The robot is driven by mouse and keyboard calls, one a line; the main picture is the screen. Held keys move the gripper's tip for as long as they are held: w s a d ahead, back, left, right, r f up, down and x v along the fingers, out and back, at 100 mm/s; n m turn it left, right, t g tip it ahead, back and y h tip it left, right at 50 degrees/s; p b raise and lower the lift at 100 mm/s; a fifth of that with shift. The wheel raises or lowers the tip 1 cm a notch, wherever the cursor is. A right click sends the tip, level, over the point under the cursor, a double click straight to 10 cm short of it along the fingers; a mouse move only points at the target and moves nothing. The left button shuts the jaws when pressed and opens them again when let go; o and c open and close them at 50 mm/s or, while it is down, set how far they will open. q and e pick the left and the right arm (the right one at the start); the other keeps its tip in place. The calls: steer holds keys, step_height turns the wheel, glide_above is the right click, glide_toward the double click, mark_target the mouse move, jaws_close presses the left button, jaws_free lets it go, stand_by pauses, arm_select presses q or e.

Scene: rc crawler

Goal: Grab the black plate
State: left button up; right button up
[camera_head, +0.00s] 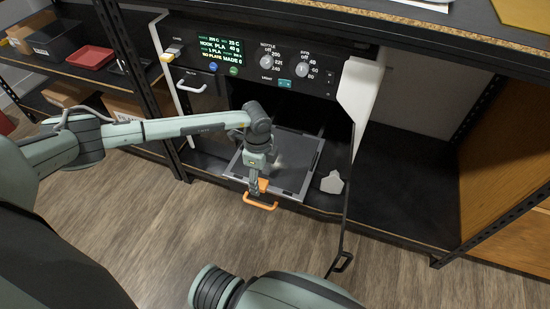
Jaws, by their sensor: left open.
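The plate (296,172) lies flat, partly out of the open front of the machine. My left gripper (257,187) points down over the front part of the plate, close behind and above the handle. It hides part of the plate and is open. I cannot tell whether its fingers touch the handle. My right arm shows at the bottom edge, but its gripper is out of view.
The machine (265,62) has a lit display and two knobs. Its door (348,205) stands open to the right of the plate. A small whitish piece (332,182) lies beside the plate. A shelf with a red tray (90,57) is at left. The wooden floor (400,285) is clear.

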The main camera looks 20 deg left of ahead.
arm_select(q)
steer(key=shift+f, duration=0.55)
jaws_close()
steer(key=shift+r, duration=0.1)
